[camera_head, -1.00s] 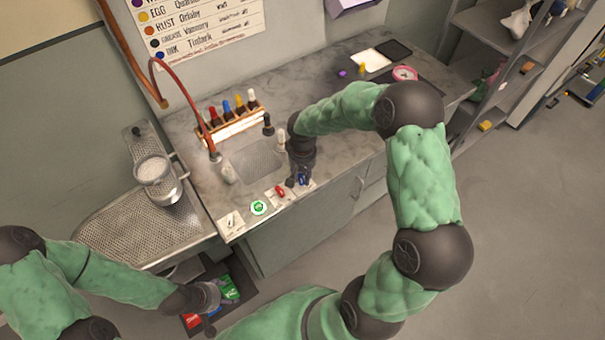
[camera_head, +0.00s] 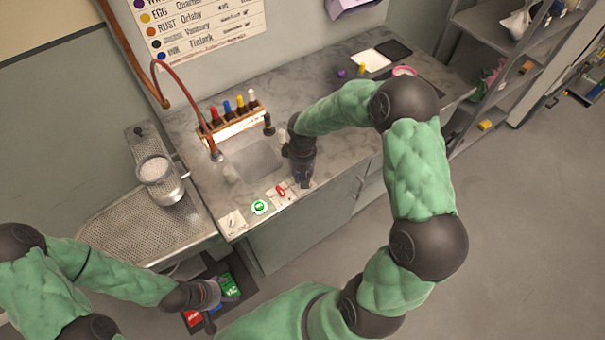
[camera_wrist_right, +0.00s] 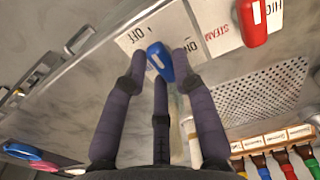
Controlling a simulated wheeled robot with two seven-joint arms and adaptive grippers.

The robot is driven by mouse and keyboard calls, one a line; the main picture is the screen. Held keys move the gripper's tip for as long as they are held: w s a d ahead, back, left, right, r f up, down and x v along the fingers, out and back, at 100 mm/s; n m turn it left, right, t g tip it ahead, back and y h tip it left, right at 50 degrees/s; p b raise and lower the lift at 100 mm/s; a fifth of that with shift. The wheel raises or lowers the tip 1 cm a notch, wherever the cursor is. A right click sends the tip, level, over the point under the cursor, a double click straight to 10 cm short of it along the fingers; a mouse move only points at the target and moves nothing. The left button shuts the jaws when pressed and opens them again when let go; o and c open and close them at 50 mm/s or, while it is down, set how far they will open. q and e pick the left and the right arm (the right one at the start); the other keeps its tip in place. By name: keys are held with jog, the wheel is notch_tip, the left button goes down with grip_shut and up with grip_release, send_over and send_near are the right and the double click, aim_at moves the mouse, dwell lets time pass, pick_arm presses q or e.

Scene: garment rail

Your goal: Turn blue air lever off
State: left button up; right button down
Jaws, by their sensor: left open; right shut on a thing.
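The blue air lever (camera_wrist_right: 159,62) shows in the right wrist view on a pale plate, between the printed words OFF on its left and ON on its right. My right gripper (camera_wrist_right: 160,68) has its fingers around the lever, shut on it. In the head view my right gripper (camera_head: 302,182) points down at the counter's front edge and hides most of the lever. I cannot tell exactly which mark the lever points to. My left gripper (camera_head: 216,298) is open, low at the front left, over a dark panel with coloured pads.
A red lever (camera_head: 281,191) on its plate and a round green button (camera_head: 260,207) sit left of my right gripper; the red lever also shows in the wrist view (camera_wrist_right: 252,22).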

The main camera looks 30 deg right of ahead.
jog(key=c, duration=1)
grip_release()
notch_tip(320, 180, up, 12)
